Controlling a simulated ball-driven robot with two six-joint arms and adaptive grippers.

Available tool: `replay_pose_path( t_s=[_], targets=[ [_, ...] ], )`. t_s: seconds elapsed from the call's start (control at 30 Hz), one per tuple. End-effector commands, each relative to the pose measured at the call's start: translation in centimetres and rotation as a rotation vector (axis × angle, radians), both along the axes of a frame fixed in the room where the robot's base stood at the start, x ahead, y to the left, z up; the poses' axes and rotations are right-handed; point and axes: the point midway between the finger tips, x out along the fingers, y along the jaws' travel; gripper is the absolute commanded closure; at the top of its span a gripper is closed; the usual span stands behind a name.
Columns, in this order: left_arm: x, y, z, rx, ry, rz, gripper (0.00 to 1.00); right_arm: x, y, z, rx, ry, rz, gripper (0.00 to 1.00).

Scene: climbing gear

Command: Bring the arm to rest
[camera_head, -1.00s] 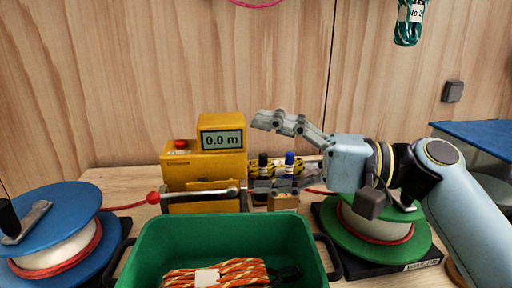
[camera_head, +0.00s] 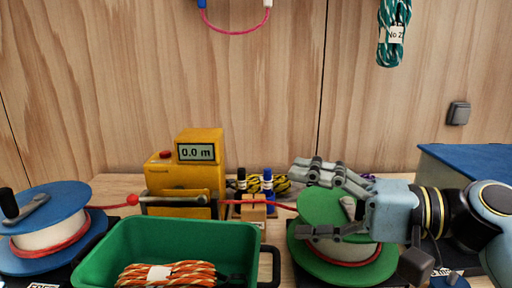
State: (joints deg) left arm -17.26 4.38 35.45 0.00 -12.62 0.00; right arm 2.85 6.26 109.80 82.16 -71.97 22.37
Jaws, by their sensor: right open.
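My right gripper (camera_head: 306,199) comes in from the right, open and empty. Its fingers point left, in front of the green spool (camera_head: 330,265) in this view, and hide part of it. I cannot tell whether they touch the spool. My left gripper is not in view.
A green bin (camera_head: 100,250) holds an orange rope coil (camera_head: 172,274). Behind it stand a yellow meter (camera_head: 190,178) reading 0.0 m and a wooden block with markers (camera_head: 252,208). A blue spool (camera_head: 50,212) is at left. A teal rope (camera_head: 393,35) hangs on the wall.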

Motion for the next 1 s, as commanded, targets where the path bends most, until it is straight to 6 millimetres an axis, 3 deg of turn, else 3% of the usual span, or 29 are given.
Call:
replay_pose_path(
  t_s=[0.27,0.47,0.7,1.0],
  targets=[
    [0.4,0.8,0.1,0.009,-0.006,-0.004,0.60,-3.0,-1.0,-5.4,-0.256,-0.035,-0.016,0.17],
    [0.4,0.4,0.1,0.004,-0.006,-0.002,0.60,-6.8,-3.6,-10.6,-0.558,-0.062,-0.018,0.17],
    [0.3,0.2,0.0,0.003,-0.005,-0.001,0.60,-12.4,-9.2,-15.4,-0.973,-0.071,0.003,0.17],
    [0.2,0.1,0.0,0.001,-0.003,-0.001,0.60,-18.4,-16.5,-16.7,-1.380,-0.038,0.045,0.17]
  ],
)
